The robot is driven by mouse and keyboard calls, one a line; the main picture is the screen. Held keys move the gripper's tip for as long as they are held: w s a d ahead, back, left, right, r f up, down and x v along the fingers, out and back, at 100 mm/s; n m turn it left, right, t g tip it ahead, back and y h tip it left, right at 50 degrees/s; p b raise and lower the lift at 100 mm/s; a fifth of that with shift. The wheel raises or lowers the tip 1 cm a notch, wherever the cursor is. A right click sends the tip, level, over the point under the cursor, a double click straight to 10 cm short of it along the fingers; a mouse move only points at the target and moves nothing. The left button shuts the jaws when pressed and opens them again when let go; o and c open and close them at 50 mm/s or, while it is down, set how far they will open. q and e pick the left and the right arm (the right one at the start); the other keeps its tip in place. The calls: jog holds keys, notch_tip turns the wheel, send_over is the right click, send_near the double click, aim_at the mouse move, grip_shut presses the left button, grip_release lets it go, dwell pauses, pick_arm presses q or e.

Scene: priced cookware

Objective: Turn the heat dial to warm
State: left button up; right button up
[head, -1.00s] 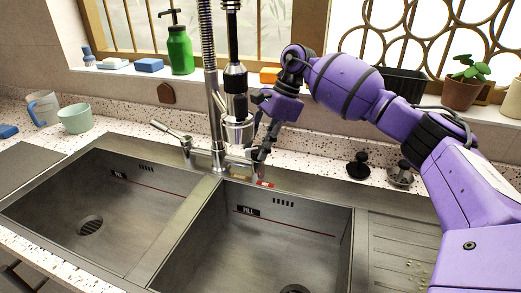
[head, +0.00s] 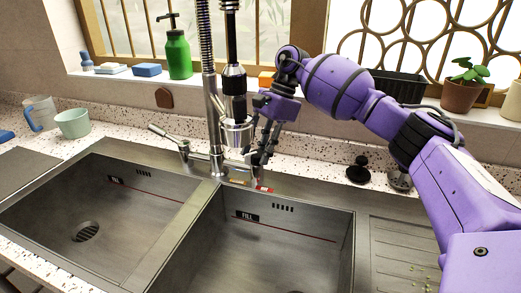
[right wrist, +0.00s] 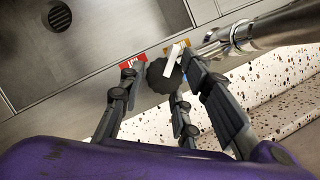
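The heat dial (right wrist: 160,78) is a dark round knob with a pale pointer bar, in the right wrist view. A red mark (right wrist: 132,61) sits to its left and an orange mark (right wrist: 176,45) above it; the red mark also shows in the head view (head: 264,189). My right gripper (head: 262,157) is at the sink's back ledge, beside the tap base. In the right wrist view its fingers (right wrist: 163,72) are spread around the dial, with the dial between them. I cannot tell whether they touch it. The fingers hide the dial in the head view. My left gripper is not in view.
The tall metal tap (head: 217,150) stands close to the left of my right gripper, with a side lever (head: 165,134). A double sink (head: 180,215) lies in front. Black and metal stoppers (head: 358,170) stand to the right. A green bottle (head: 179,54) stands on the sill.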

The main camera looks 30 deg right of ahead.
jog(key=shift+o, duration=1)
jog(key=shift+s+a+f, duration=0.15)
jog(key=shift+s+f, duration=0.15)
jog(key=shift+f, duration=0.05)
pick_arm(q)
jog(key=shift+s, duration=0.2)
pick_arm(e)
jog(key=shift+r, duration=0.2)
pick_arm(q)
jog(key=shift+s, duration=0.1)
pick_arm(e)
jog(key=shift+w, duration=0.15)
jog(key=shift+r, duration=0.2)
jog(key=shift+d+r, duration=0.25)
jog(key=shift+r, duration=0.05)
jog(key=v, duration=1.1)
